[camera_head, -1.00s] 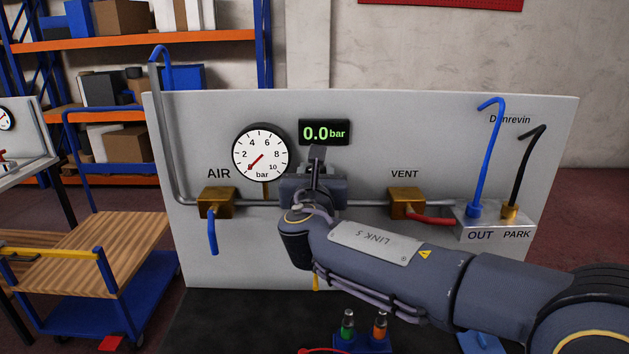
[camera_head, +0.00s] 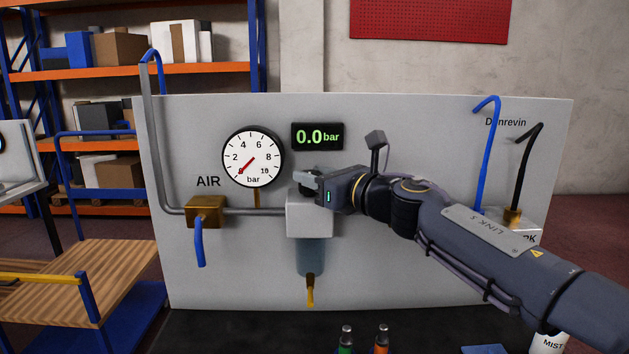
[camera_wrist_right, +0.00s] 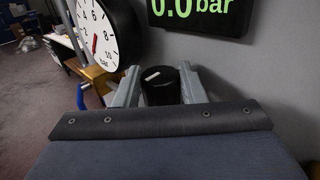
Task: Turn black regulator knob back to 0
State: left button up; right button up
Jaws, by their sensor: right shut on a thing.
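The black regulator knob (camera_wrist_right: 160,88) sits between the two fingers of my right gripper (camera_wrist_right: 160,90) in the right wrist view, with a white mark on its top. In the head view my right gripper (camera_head: 312,187) is shut on the knob, just above the grey regulator body (camera_head: 308,219); the gripper and fingers mostly hide the knob there. The digital display (camera_head: 317,136) reads 0.0 bar. The round gauge (camera_head: 253,157) has its red needle at the low end of the scale. My left gripper is not in view.
The panel (camera_head: 400,150) stands upright behind the gripper. A brass AIR valve (camera_head: 205,211) with a blue lever is left of the regulator. A blue hooked tube (camera_head: 488,150) and a black one (camera_head: 522,170) are at the right. Bottles (camera_head: 346,340) stand low in front.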

jog(key=shift+n+g+y, duration=0.4)
jog(key=shift+y, duration=0.1)
jog(key=o, duration=0.7)
jog(key=b+v, duration=0.1)
jog(key=v, duration=0.6)
jog(key=shift+s+d, duration=0.2)
jog(key=shift+d, duration=0.15)
